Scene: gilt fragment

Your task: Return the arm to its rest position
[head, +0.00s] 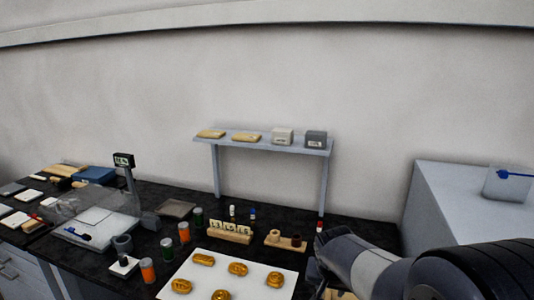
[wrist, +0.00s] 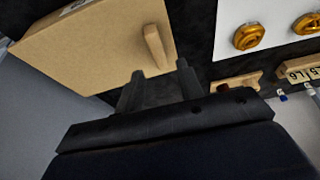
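My arm (head: 375,265) reaches in from the lower right of the head view, over the right end of the black bench. My gripper (wrist: 158,80) shows in the wrist view with its two dark fingers apart and nothing visible between them. It is above the dark bench top, beside a tan wooden box (wrist: 90,45) with a raised handle-like bar (wrist: 156,48). I cannot tell the exact distance to the box. In the head view the arm hides the gripper's fingers and most of the box.
A white board (head: 245,264) with several gold pieces lies left of my arm. Behind it stand a labelled rack (head: 230,232), a small wooden holder (head: 284,241) and several jars. A shelf (head: 265,145) stands at the back. A grey cabinet (head: 440,205) is at right.

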